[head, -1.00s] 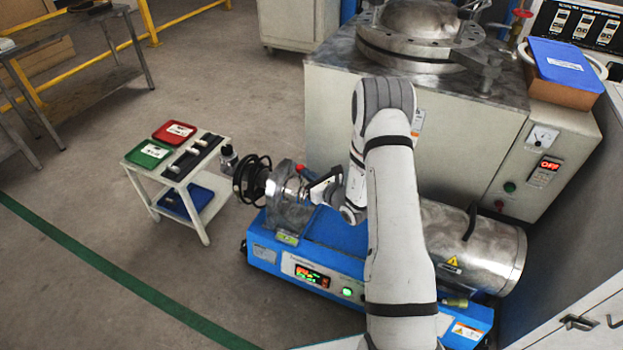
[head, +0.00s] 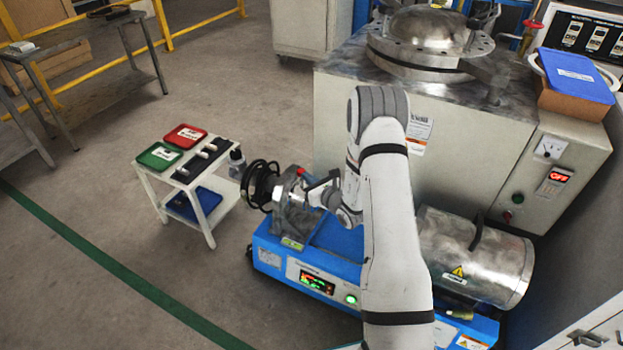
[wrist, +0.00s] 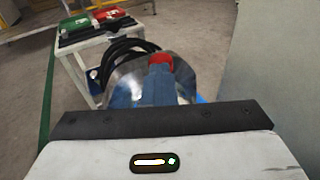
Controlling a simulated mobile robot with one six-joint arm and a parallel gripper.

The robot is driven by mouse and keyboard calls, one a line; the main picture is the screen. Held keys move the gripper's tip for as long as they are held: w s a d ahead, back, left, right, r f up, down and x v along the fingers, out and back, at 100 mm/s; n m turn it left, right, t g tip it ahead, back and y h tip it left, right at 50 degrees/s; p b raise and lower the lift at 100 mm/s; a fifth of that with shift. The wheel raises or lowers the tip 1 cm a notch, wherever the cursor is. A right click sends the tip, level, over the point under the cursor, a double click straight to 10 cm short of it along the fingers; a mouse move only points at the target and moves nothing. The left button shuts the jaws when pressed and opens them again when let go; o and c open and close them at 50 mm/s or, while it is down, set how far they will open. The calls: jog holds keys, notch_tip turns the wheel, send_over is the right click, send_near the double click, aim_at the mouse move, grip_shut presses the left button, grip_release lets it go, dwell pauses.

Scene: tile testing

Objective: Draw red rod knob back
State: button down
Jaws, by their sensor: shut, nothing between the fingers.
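The red rod knob (head: 300,171) sits at the top of the metal housing at the left end of the blue machine (head: 340,262). In the wrist view the red knob (wrist: 160,60) shows just beyond my gripper (wrist: 156,90), near the picture's middle. My gripper (head: 312,195) is shut and empty, close beside the knob on its right in the head view. I cannot tell whether it touches the knob. The rod below the knob is hidden.
Black coiled hoses (head: 260,182) hang at the housing's left. A small white cart (head: 208,228) with red and green trays stands further left. A large grey cabinet (head: 465,150) with a round metal vessel (head: 428,45) stands behind my arm. Open floor lies at front left.

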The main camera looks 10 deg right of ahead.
jog(key=p+v, duration=0.3)
jog(key=v, duration=1.1)
jog(key=s+a+r+n+g+y+p, duration=0.2)
jog(key=s+a+r+n+g+p, duration=0.3)
jog(key=r, duration=0.5)
jog(key=s+a+r+n+g+y+p, duration=0.35)
jog(key=a+r+n, duration=0.25)
jog(key=r, duration=0.4)
jog(key=s+a+r+n+g+y+p, duration=0.2)
jog(key=s+a+r+n+g+p, duration=0.3)
jog(key=r, duration=0.6)
jog(key=s+r+n+g+h+p, duration=0.3)
jog(key=s+r+n+h+p, duration=0.4)
jog(key=r+n, duration=0.25)
jog(key=s+d+r+n+t+h+p, duration=0.2)
jog(key=d+r+n+h+p, duration=0.1)
jog(key=r, duration=0.3)
jog(key=s+d+r+n+t+h+p, duration=0.2)
jog(key=s+d+r+n+h+p, duration=0.1)
jog(key=d+r, duration=0.3)
jog(key=shift+s+d+r+h+p, duration=0.3)
jog(key=shift+r+h+p, duration=0.15)
jog(key=shift+r+p, duration=0.4)
jog(key=c, duration=2.2)
grip_release()
